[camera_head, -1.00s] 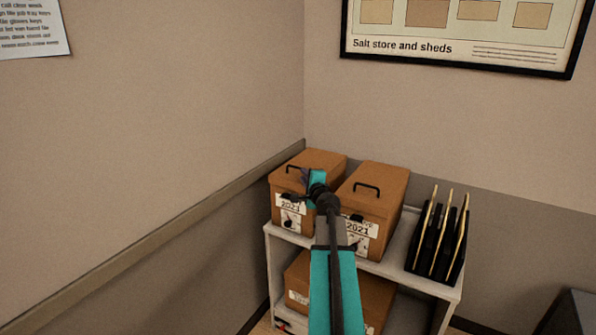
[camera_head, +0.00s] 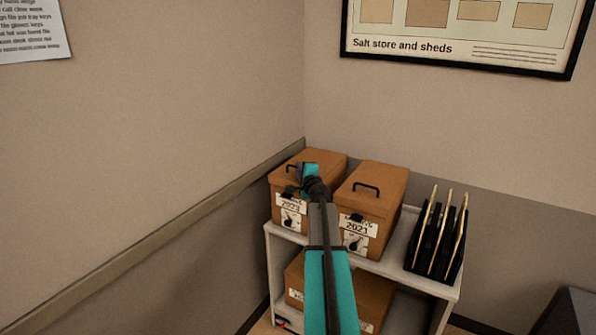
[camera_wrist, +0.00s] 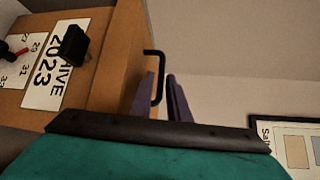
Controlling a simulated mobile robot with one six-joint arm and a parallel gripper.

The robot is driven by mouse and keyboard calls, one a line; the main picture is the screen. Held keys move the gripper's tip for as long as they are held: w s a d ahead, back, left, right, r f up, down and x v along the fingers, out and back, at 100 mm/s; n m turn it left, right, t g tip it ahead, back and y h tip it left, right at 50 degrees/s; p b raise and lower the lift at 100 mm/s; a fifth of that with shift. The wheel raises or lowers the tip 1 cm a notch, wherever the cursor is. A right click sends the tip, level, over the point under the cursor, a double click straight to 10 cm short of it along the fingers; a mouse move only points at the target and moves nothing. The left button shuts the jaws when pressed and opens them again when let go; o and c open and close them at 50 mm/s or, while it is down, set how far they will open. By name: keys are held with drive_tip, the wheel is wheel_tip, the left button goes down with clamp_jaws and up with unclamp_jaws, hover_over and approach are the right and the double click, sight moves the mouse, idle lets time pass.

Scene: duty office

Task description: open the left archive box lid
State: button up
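The left archive box (camera_head: 289,217) is brown, with a white 2023 label, a dark front clasp and a black lid handle (camera_head: 291,166). Its lid looks shut. My gripper (camera_head: 298,172) is over the front of this lid, at the handle, and partly hides it. In the wrist view, the box (camera_wrist: 118,60) appears turned on its side, and the handle (camera_wrist: 161,75) stands out from the lid. The purple-grey fingers of my gripper (camera_wrist: 161,95) are a little apart, with the handle bar between them. Firm contact is not visible.
A second brown archive box (camera_head: 375,205), marked 2021, stands close on the right. A black file rack (camera_head: 437,240) is farther right on the white shelf (camera_head: 400,262). Another brown box (camera_head: 372,297) is on the lower shelf. The wall is close at the left.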

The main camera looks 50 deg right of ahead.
drive_tip(key=shift+w, duration=0.1)
clamp_jaws()
idle(1.4)
